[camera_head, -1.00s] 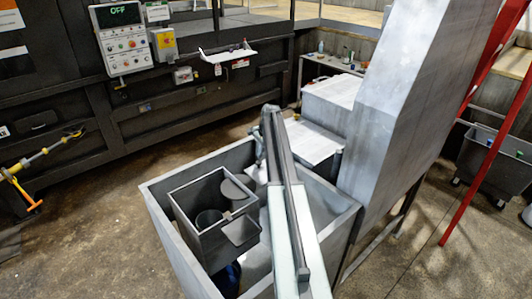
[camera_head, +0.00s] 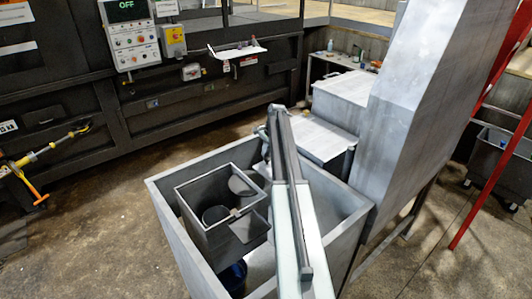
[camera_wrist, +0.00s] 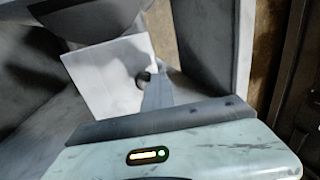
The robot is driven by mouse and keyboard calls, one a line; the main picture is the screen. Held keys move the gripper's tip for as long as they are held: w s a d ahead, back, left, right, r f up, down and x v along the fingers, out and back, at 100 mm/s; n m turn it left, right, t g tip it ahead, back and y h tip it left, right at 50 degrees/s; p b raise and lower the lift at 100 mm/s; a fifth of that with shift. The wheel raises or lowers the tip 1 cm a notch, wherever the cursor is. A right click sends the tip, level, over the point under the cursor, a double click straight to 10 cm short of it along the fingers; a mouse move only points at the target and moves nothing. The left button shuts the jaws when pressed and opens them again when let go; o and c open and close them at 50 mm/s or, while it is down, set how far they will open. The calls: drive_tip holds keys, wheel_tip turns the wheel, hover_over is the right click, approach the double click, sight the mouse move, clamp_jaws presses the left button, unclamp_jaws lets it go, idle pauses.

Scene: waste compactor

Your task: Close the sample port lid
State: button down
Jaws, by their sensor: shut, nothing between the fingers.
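In the wrist view my gripper (camera_wrist: 155,88) is shut and empty. Its tip lies in front of a pale square plate (camera_wrist: 95,85), which stands tilted beside a grey wall. I cannot tell whether they touch, or whether this plate is the sample port lid. In the head view my arm reaches forward over the grey open-topped bin and bends downward at its far end, so the gripper itself is hidden there. No part in the head view is clearly marked as the sample port.
The grey bin (camera_head: 165,205) stands close in front, beside the tall grey chute (camera_head: 410,110). Across the floor, the dark compactor front carries a control panel (camera_head: 128,40) reading OFF and a white shelf (camera_head: 238,49). Open concrete floor (camera_head: 90,215) lies to the left. A red post (camera_head: 492,165) stands right.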

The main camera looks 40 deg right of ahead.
drive_tip(key=shift+d, duration=0.1)
drive_tip(key=shift+r+p, duration=0.4)
drive_tip(key=shift+p, duration=0.15)
drive_tip(key=w+r+p, duration=0.3)
drive_tip(key=r+p, duration=0.9)
drive_tip(key=shift+w+r, duration=0.3)
drive_tip(key=shift+w, duration=0.05)
